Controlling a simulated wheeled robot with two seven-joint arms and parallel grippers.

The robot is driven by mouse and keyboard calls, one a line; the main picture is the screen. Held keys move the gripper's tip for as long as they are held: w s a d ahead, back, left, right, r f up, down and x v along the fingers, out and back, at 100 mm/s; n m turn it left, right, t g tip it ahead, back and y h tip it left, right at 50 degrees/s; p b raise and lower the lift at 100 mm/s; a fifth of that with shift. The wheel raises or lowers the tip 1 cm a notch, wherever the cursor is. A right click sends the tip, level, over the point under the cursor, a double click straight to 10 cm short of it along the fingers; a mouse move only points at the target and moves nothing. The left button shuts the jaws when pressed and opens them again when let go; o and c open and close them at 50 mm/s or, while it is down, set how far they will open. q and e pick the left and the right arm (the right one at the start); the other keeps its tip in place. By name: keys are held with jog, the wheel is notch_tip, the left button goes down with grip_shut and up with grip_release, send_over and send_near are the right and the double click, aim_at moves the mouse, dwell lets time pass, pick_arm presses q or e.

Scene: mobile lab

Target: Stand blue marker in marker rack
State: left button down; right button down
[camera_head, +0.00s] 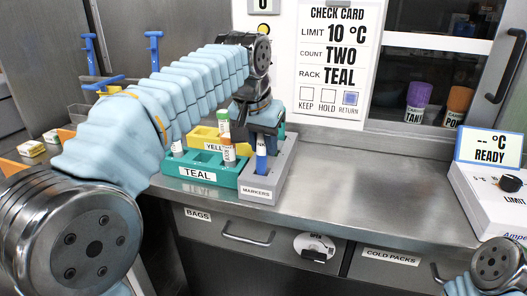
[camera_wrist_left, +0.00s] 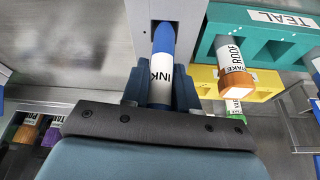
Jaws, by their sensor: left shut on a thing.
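The blue marker (camera_head: 261,152) is upright in the head view, at the grey marker rack (camera_head: 282,168) labelled MARKERS. My left gripper (camera_head: 261,135) is above the rack, shut on the marker. In the left wrist view the marker (camera_wrist_left: 161,65) sits between the two blue-grey fingers (camera_wrist_left: 160,92), with its white INK label showing. Its blue end points into the opening of the grey rack (camera_wrist_left: 183,12). How deep that end sits, and whether it touches the bottom, I cannot tell. My right gripper is out of view; only part of that arm shows.
A teal rack (camera_head: 222,176) and a yellow rack (camera_head: 203,134) with capped tubes stand left of the marker rack. A white device (camera_head: 485,185) with a READY display stands at the right. The steel counter (camera_head: 365,180) between is clear.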

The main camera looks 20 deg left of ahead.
pick_arm(q)
notch_tip(320, 180, down, 2)
jog(key=shift+f, duration=0.25)
jog(key=c, duration=0.9)
grip_release()
jog(key=shift+r, duration=0.15)
jog(key=v, duration=1.2)
